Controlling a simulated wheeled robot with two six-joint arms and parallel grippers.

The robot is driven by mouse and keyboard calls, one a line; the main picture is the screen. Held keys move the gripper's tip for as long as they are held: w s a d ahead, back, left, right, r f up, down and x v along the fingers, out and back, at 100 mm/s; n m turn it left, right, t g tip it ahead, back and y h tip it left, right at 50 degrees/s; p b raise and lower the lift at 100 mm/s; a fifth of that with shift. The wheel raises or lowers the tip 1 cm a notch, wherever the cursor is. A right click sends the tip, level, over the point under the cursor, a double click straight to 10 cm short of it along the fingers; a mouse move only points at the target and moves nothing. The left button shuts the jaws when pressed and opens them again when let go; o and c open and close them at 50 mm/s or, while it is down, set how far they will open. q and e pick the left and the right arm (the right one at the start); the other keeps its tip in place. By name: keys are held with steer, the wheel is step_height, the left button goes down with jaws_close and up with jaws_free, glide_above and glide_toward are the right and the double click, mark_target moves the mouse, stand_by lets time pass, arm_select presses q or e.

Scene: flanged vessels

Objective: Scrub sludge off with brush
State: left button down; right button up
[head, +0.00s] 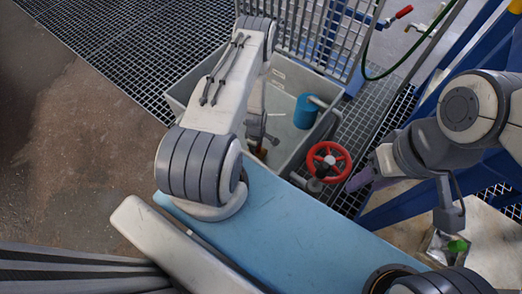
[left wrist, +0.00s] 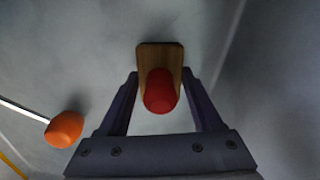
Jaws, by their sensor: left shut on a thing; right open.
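My left gripper (head: 257,135) reaches down into a grey tub (head: 188,88), largely hidden by my own arm in the head view. In the left wrist view, my left gripper (left wrist: 160,76) is shut on a brush (left wrist: 160,54), which shows a red rounded handle end and a flat wooden block beyond. The brush's bristles are hidden. Grey tub surface lies behind it; I cannot make out sludge there. My right gripper (head: 447,214) is open and empty at the right, above a pale surface, near a small green item (head: 458,246).
An orange-handled tool with a thin metal shaft (left wrist: 64,128) lies left of the brush. A blue cylinder (head: 306,110) stands in the tub. A red valve wheel (head: 328,162) is by the tub's right side. A mesh fence (head: 318,30) rises behind. Blue beams stand right.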

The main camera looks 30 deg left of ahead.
arm_select(q)
steer(key=shift+w+a+f, duration=0.1)
steer(key=shift+w+a, duration=0.05)
steer(key=shift+a, duration=0.6)
steer(key=shift+w+a+f, duration=0.1)
steer(key=shift+w+a, duration=0.05)
steer(key=shift+a, duration=0.55)
steer(key=shift+w+a+r+b, duration=0.1)
steer(key=shift+a+b, duration=0.2)
steer(key=shift+a, duration=0.65)
steer(key=shift+w+a+r+b, duration=0.1)
steer(key=shift+a+b, duration=0.15)
steer(key=shift+a, duration=0.65)
steer(key=shift+a+b, duration=0.6)
steer(key=shift+a, duration=1.5)
